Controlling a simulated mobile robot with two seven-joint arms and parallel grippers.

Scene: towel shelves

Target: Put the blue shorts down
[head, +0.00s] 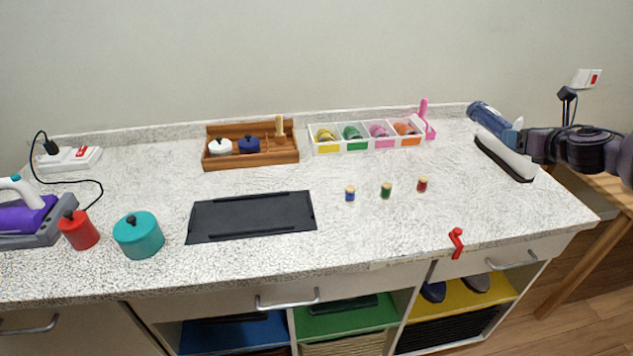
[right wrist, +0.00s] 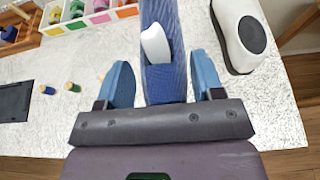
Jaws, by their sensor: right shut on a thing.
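The blue shorts (head: 491,116) show as a folded blue bundle at the back right of the counter, behind a white, dark-edged object. My right gripper (head: 520,133) reaches in from the right and is shut on them. In the right wrist view the blue cloth (right wrist: 165,88) runs between the two blue fingers (right wrist: 163,85), with a small white piece against it. I cannot tell whether the shorts touch the counter. My left gripper is in neither view.
The white, dark-edged object (head: 506,157) lies close in front of the shorts. A sorting tray (head: 328,149), several small spools, a black mat (head: 250,233) and a wooden rack (head: 222,163) are further left. A red clamp (head: 456,241) sits at the front edge. Counter between spools and white object is clear.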

